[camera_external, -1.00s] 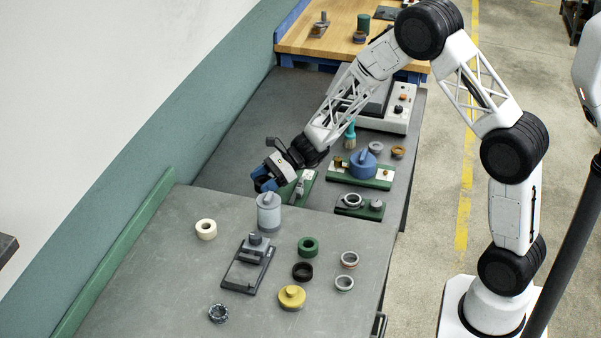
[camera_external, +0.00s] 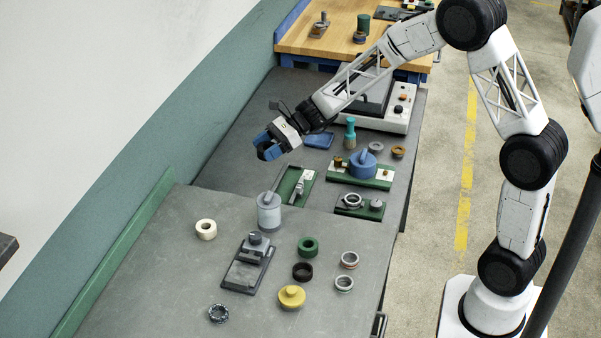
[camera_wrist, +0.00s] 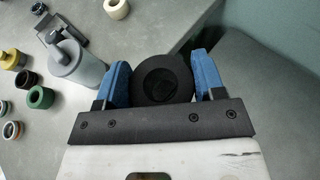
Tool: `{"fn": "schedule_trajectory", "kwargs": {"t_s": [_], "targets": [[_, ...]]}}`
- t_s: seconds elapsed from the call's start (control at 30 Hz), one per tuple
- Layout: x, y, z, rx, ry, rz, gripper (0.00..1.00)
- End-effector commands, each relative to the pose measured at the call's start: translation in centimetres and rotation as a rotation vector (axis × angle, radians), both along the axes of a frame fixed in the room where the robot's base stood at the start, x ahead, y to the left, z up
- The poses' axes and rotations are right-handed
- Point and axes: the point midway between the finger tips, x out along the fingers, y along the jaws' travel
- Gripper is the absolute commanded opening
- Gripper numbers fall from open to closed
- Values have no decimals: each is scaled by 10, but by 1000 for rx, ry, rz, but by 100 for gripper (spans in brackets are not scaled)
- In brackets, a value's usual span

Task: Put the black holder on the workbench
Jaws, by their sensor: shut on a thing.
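My gripper (camera_external: 268,148) is in the air above the dark grey surface, behind the near grey workbench (camera_external: 150,270). Its blue fingers are shut on a round black holder (camera_wrist: 162,80) with a hollow, dark centre, seen in the wrist view. In the external view the fingers mostly hide the holder. A grey-blue cylinder with a stem (camera_external: 269,212) stands on the near bench below the gripper. It also shows left of the fingers in the wrist view (camera_wrist: 80,68). A wooden-topped bench (camera_external: 345,45) is at the back.
The near bench carries a dark fixture (camera_external: 248,265), a cream ring (camera_external: 206,229), a green ring (camera_external: 308,246), a yellow lidded part (camera_external: 291,297) and several other rings. Green trays (camera_external: 360,175) and a white machine (camera_external: 385,115) stand behind. The near bench's left side is clear.

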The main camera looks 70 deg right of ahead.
Motion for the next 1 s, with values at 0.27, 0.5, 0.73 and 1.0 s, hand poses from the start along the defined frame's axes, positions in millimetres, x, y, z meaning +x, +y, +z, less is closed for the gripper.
{"fn": "schedule_trajectory", "kwargs": {"t_s": [0.27, 0.5, 0.73, 1.0], "targets": [[-50, 22, 8, -3, -1, 33, 38], [-107, 48, 12, -6, -1, 69, 38], [-162, 73, 13, -6, -1, 104, 38], [-228, 104, 10, -4, 0, 145, 38]]}}
